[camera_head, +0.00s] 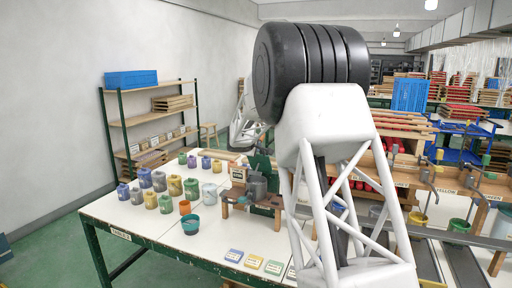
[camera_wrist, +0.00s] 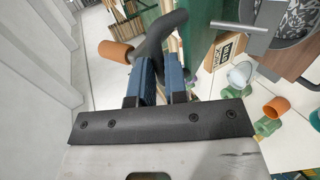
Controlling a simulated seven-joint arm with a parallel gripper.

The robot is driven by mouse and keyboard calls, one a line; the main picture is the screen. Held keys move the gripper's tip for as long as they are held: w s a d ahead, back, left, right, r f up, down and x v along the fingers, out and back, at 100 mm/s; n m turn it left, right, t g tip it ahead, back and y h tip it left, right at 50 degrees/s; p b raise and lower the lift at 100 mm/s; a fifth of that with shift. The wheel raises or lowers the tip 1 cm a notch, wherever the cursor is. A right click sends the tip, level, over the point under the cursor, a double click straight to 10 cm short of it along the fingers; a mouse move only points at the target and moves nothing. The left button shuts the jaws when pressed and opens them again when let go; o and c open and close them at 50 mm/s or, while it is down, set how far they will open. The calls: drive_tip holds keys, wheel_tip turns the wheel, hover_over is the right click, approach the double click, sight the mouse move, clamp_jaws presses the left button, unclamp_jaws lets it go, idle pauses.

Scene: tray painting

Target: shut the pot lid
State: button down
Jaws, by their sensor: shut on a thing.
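My gripper (camera_wrist: 159,66) shows in the wrist view with its two blue fingers shut on a thick dark curved handle (camera_wrist: 168,27). A dark green upright panel (camera_wrist: 212,42), apparently the raised lid, stands just right of the handle; the join between them is not clear. The pot (camera_wrist: 290,20), with a speckled grey inside, shows open at the top right. In the head view the grey pot (camera_head: 257,187) sits on a small wooden stand, with the green panel (camera_head: 263,162) upright behind it. My arm hides part of this area.
Several paint pots, such as a yellow one (camera_head: 175,185), stand left of the stand on the white table (camera_head: 140,222). A teal bowl (camera_head: 190,225) and an orange cup (camera_head: 185,207) are in front. Colour cards (camera_head: 253,262) lie near the front edge. The left front is clear.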

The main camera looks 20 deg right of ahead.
drive_tip(key=shift+s+a+f+t+h, duration=0.35)
drive_tip(key=shift+s+a+f, duration=0.7)
drive_tip(key=shift+f, duration=1.2)
drive_tip(key=shift+s+a+f+t+h, duration=0.35)
drive_tip(key=shift+s+a+f, duration=0.65)
drive_tip(key=shift+f, duration=1.25)
drive_tip(key=shift+s+a+f+t+h, duration=0.35)
drive_tip(key=shift+s+a+f, duration=0.65)
drive_tip(key=shift+f, duration=1.25)
drive_tip(key=c, duration=1.1)
unclamp_jaws()
drive_tip(key=shift+c, duration=0.2)
drive_tip(key=shift+s+a+r, duration=0.1)
drive_tip(key=v, duration=0.7)
drive_tip(key=shift+s+a, duration=0.15)
drive_tip(key=shift+s, duration=0.1)
